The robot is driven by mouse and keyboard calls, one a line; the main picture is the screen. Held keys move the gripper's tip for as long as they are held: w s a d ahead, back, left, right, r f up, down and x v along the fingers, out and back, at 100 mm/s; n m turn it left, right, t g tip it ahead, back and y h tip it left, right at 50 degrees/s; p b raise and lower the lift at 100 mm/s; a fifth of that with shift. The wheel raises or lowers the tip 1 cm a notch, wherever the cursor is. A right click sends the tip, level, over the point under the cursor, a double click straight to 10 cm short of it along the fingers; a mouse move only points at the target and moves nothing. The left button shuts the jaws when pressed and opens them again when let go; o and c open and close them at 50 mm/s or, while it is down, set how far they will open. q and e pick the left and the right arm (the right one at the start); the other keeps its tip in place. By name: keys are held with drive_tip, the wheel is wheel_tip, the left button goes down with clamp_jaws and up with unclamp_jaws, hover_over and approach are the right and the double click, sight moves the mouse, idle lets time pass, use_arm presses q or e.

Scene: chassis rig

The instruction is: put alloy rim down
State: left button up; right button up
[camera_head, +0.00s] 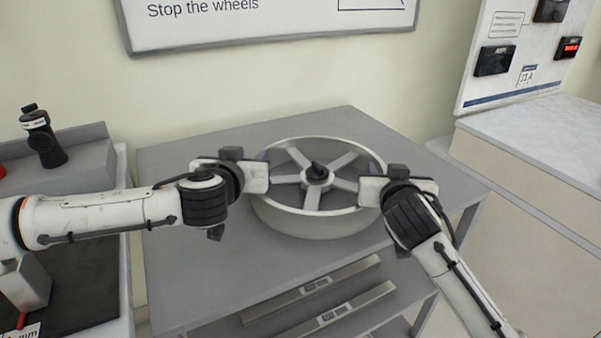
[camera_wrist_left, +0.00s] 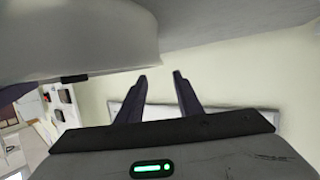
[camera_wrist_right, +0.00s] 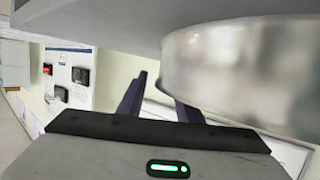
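The alloy rim (camera_head: 315,222) is a round silver-grey wheel with several spokes and a dark hub. It lies flat on the grey table (camera_head: 190,270). My left gripper (camera_head: 265,165) is at its left side and my right gripper (camera_head: 375,178) at its right side. In the left wrist view, the fingers (camera_wrist_left: 162,85) stand apart with only background between them, and the rim (camera_wrist_left: 75,40) is at upper left. In the right wrist view, the fingers (camera_wrist_right: 160,95) are also apart; the rim (camera_wrist_right: 240,70) partly hides one. Contact with the rim cannot be told.
A lower shelf with two labelled bars (camera_head: 320,288) is under the tabletop. A grey bin (camera_head: 85,165) with a dark tool stands at left. A pale counter (camera_head: 540,140) and a panel (camera_head: 515,50) are at right. A sign (camera_head: 270,20) hangs behind.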

drive_tip(key=shift+s, duration=0.15)
use_arm(q)
wheel_tip(320, 180, up, 8)
drive_tip(key=shift+f, duration=0.25)
use_arm(e)
drive_tip(key=v, duration=1.1)
drive_tip(key=shift+s+r, duration=0.2)
drive_tip(key=shift+s, duration=0.15)
use_arm(q)
drive_tip(key=shift+a, duration=0.1)
